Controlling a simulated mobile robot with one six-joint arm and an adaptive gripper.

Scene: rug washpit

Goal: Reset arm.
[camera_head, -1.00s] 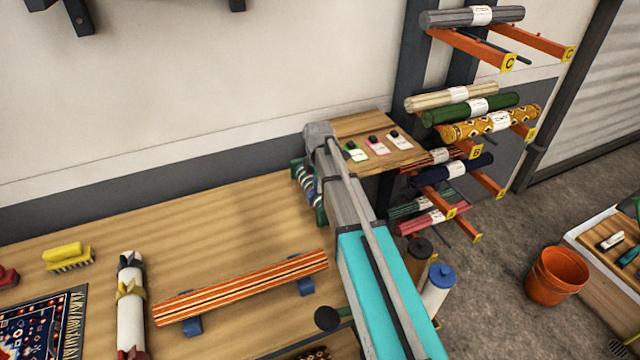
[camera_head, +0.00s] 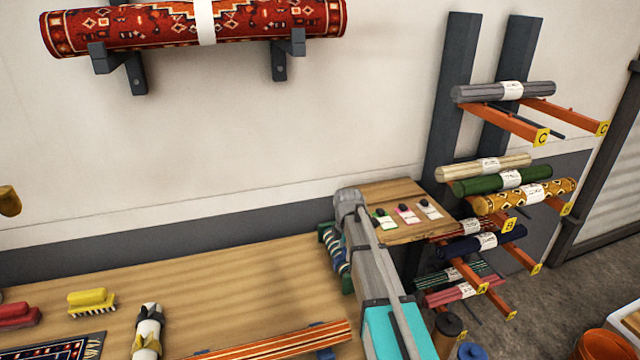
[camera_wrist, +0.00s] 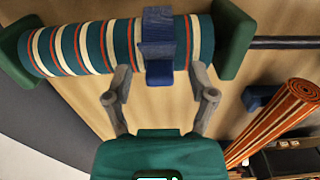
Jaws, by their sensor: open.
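My gripper (camera_wrist: 160,78) is open in the wrist view, its two grey fingers apart and empty. The fingertips are at the near edge of a teal, white and red striped roll (camera_wrist: 88,47), one on each side of its blue band (camera_wrist: 158,40). I cannot tell whether they touch it. The roll lies between dark green end blocks (camera_wrist: 236,40). In the head view the striped roll (camera_head: 334,254) shows at the right end of the wooden bench (camera_head: 220,270), partly behind the grey and teal arm. My gripper's fingers cannot be made out there.
An orange striped roll (camera_head: 285,343) lies on the bench, with a yellow brush (camera_head: 92,302) and a red brush (camera_head: 18,314) to its left. A red patterned rug roll (camera_head: 130,28) rests on wall brackets. A rack of rolls on orange arms (camera_head: 505,122) stands at right.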

